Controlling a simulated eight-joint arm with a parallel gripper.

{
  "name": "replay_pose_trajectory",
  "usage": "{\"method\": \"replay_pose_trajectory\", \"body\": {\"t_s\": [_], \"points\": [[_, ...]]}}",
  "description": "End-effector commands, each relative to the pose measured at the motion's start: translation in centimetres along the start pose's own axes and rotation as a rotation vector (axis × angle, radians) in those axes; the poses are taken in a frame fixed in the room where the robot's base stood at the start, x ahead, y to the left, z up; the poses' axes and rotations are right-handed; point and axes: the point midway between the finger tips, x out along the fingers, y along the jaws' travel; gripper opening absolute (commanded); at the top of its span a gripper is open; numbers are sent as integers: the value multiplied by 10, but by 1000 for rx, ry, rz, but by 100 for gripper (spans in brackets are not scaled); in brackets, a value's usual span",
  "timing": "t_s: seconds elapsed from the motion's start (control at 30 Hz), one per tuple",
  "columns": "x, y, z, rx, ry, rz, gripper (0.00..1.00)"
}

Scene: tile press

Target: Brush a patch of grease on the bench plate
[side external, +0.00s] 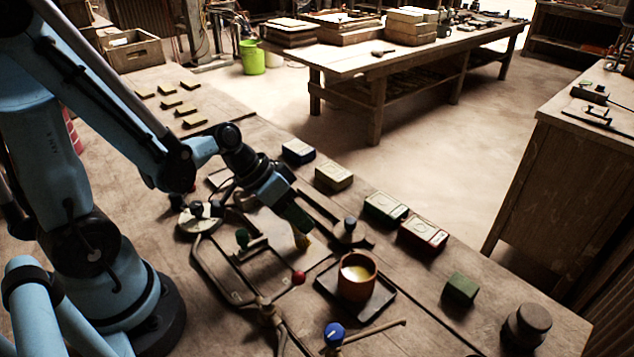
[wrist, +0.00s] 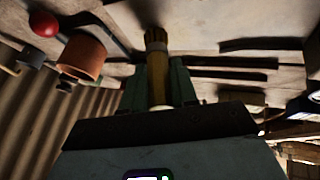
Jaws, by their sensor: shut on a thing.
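My gripper (side external: 293,212) is shut on a brush (side external: 301,240), which hangs down over the pale bench plate (side external: 272,226). In the wrist view the brush's yellow handle (wrist: 158,80) stands between my fingers, with its brown tip toward the pale surface (wrist: 205,16). I cannot tell whether the tip touches the plate. I can make out no grease patch on it. An orange-brown pot (side external: 352,291) with yellow contents stands on a dark tray (side external: 378,308), right of the brush. The pot also shows in the wrist view (wrist: 82,57).
A metal frame with a red knob (side external: 298,278) and a green knob (side external: 242,238) stands close by the brush. A blue knob (side external: 334,334) is in front of the tray. Several boxes, such as a red one (side external: 423,235), line the bench's far edge.

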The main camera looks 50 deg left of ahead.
Motion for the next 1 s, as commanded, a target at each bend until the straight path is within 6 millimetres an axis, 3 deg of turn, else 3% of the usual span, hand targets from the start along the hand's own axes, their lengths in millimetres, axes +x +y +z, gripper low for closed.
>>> {"method": "replay_pose_trajectory", "body": {"t_s": [0.4, 1.0], "points": [[-14, -36, 0, -4, 3, 0, 0], [6, 16, 0, 4, -2, 3, 0]]}}
